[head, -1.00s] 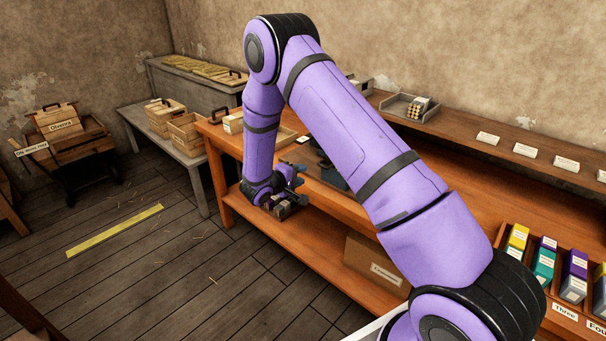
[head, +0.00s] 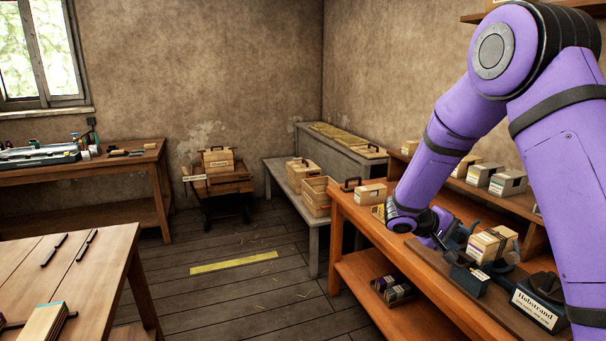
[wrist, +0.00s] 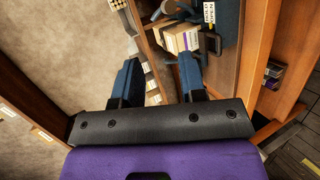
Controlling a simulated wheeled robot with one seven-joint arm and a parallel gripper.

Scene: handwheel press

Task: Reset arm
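My purple arm reaches in from the right of the head view and bends down at the elbow. My gripper (head: 447,238) is over the orange bench (head: 355,210), beside the press. In the wrist view my gripper (wrist: 158,80) has its two blue-grey fingers well apart, with nothing between them. The dark press (head: 505,275) bears a "Hohstrand" label and stands on the bench to the right of my gripper. A pale wrapped block (head: 492,244) sits at the press. My forearm hides part of the bench behind it.
Small dark packs (head: 394,290) lie on the bench's lower shelf. Wooden boxes (head: 316,195) stand on the grey side bench. A cart (head: 217,178) with a wooden box is at the back. A table (head: 70,285) is at near left. The floor (head: 240,300) between is mostly clear.

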